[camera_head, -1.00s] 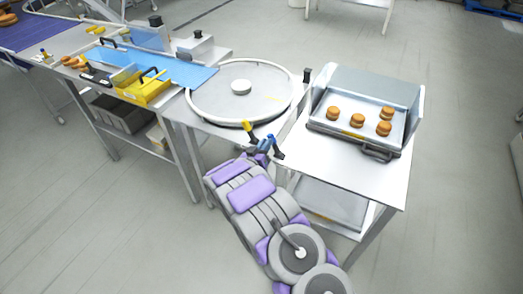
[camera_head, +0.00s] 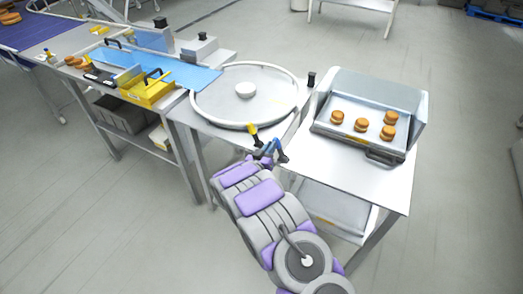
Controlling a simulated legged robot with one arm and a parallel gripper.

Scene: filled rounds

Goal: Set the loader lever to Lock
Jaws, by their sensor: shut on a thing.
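The loader lever (camera_head: 253,129) shows as a short yellow grip with a dark end at the front edge of the round turntable (camera_head: 196,108). My gripper (camera_head: 266,145), at the end of my grey and purple arm, is at the lever and shut on it. The blue part and dark tip of the gripper lie just right of the yellow grip. The exact contact and the lever's pivot are small and partly hidden by the gripper. No Lock marking can be read.
To the right, a hooded metal tray (camera_head: 350,138) holds several filled rounds. A dark post (camera_head: 311,79) stands between them. To the left is a bench with a blue board (camera_head: 190,79) and yellow bin (camera_head: 148,92).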

